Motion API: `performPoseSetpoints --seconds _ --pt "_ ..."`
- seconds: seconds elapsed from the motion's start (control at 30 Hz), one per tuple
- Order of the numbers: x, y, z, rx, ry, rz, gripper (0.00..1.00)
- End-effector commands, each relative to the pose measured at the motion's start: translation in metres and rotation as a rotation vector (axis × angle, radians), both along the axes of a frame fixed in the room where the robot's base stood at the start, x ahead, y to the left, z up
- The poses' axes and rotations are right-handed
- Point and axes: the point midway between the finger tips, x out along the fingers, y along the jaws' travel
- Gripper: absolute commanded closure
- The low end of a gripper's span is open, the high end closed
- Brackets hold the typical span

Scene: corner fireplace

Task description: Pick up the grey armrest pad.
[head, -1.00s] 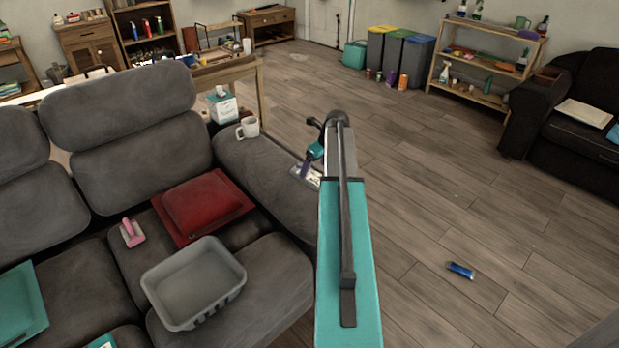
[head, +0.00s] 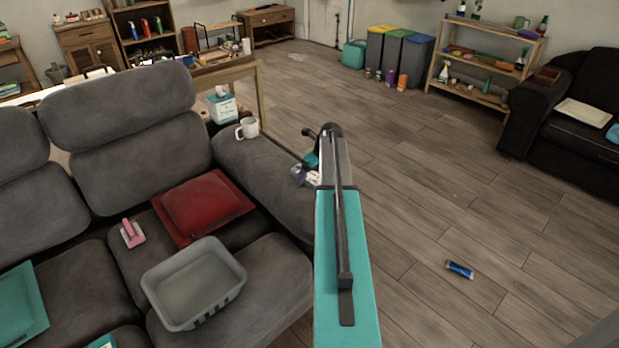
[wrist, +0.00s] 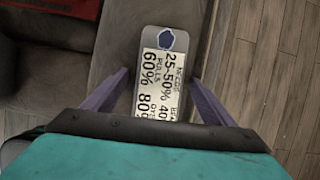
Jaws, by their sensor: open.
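A flat grey pad (wrist: 180,40) with rounded corners lies on the sofa's grey armrest (wrist: 130,25). In the head view the pad (head: 313,178) is partly hidden by my arm. My gripper (wrist: 159,77) is open, with one purple finger on each side of the pad in the wrist view. The pad's near end is hidden behind my gripper's body. I cannot tell how high the fingertips are above the armrest. My gripper (head: 302,174) also shows over the armrest (head: 255,165) in the head view.
On the sofa are a red cushion (head: 203,207), a grey basin (head: 158,300) and a pink brush (head: 132,233). A white mug (head: 247,129) stands at the armrest's back end. A blue tube (head: 459,270) lies on the floor. The floor at right is mostly clear.

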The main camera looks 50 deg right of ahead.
Motion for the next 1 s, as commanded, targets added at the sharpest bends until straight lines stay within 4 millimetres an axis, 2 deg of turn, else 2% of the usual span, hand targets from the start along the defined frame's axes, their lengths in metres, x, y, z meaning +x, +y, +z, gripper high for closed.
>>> performPoseSetpoints --seconds 0.57,0.83,1.0 --pt "0.0015 0.0008 -0.0011 0.000 -0.001 0.001 0.22" --pt "0.0016 0.0010 -0.0011 -0.001 -0.001 0.002 0.67" --pt "0.0018 0.0011 -0.0010 -0.001 -0.001 0.002 0.67"
